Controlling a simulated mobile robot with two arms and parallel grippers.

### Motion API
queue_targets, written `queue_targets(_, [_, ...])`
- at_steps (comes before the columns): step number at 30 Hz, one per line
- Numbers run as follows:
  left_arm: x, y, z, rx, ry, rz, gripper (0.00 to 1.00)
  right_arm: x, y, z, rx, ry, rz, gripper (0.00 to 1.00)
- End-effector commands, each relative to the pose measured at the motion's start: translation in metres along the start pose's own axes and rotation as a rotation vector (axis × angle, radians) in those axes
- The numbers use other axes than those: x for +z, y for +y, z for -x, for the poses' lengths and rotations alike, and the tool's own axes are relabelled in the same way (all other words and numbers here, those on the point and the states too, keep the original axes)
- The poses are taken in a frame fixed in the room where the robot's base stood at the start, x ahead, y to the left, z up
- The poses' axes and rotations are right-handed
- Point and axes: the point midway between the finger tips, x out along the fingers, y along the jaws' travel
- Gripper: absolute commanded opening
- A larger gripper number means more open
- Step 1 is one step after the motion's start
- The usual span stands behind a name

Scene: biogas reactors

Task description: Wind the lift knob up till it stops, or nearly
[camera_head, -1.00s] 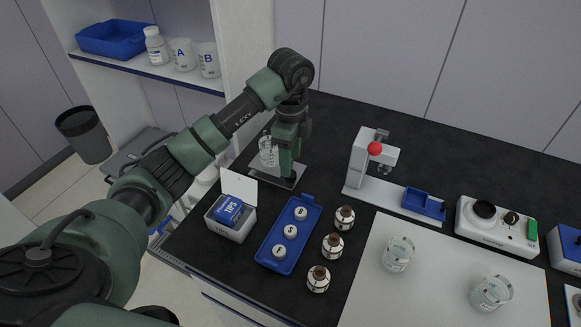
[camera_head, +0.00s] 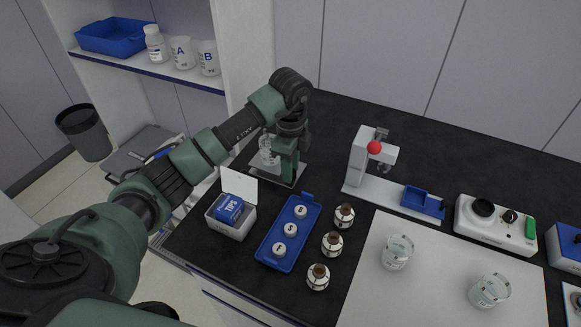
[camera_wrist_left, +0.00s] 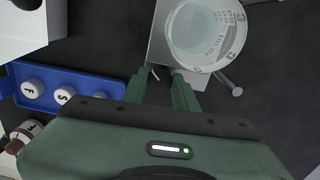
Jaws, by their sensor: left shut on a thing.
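The lift is a small jack with a flat grey top plate (camera_head: 262,170) at the back left of the bench. A clear glass beaker (camera_head: 267,149) stands on it; the beaker (camera_wrist_left: 200,35) and the plate (camera_wrist_left: 157,42) also show in the left wrist view. My left gripper (camera_head: 287,181) points down at the plate's near right side. In the left wrist view its fingers (camera_wrist_left: 163,78) are close together at the plate's edge, shut on the lift knob, which they and the gripper body hide. My right gripper is not in view.
A white tips box (camera_head: 232,222) and a blue tray (camera_head: 270,262) with several white-capped pieces stand in front of the lift. Brown bottles (camera_head: 332,244) stand right of the tray. A white stand with a red ball (camera_head: 374,148) is further right. Dark bench behind is clear.

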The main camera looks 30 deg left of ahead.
Motion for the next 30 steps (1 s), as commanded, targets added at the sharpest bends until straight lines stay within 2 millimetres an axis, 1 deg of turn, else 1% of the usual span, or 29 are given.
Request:
queue_targets(3, [0.001, -0.0008, 0.0006, -0.001, -0.001, -0.121, 0.0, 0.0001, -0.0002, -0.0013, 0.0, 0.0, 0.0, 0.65])
queue_targets(7, [0.0006, -0.0005, 0.0004, 0.0, 0.0, -0.219, 0.0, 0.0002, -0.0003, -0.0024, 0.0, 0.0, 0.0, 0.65])
queue_targets(16, [-0.0002, -0.0005, 0.0006, -0.001, 0.002, -0.236, 0.0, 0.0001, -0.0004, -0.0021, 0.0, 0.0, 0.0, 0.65])
queue_targets(17, [-0.0002, -0.0005, 0.0006, -0.001, 0.002, -0.235, 0.37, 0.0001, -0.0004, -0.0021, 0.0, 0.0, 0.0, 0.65])
queue_targets(18, [-0.0002, -0.0005, 0.0006, -0.001, 0.002, -0.235, 0.48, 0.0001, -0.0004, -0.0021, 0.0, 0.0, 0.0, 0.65])
queue_targets(19, [-0.0002, -0.0005, 0.0006, -0.001, 0.002, -0.235, 0.5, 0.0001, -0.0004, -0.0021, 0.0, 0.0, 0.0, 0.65])
queue_targets(27, [-0.0002, -0.0004, 0.0007, -0.001, 0.001, -0.234, 0.5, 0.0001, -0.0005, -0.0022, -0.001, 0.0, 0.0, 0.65])
queue_targets(30, [-0.0001, -0.001, 0.0056, -0.002, 0.001, -0.234, 0.5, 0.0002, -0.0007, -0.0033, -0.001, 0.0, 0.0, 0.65])
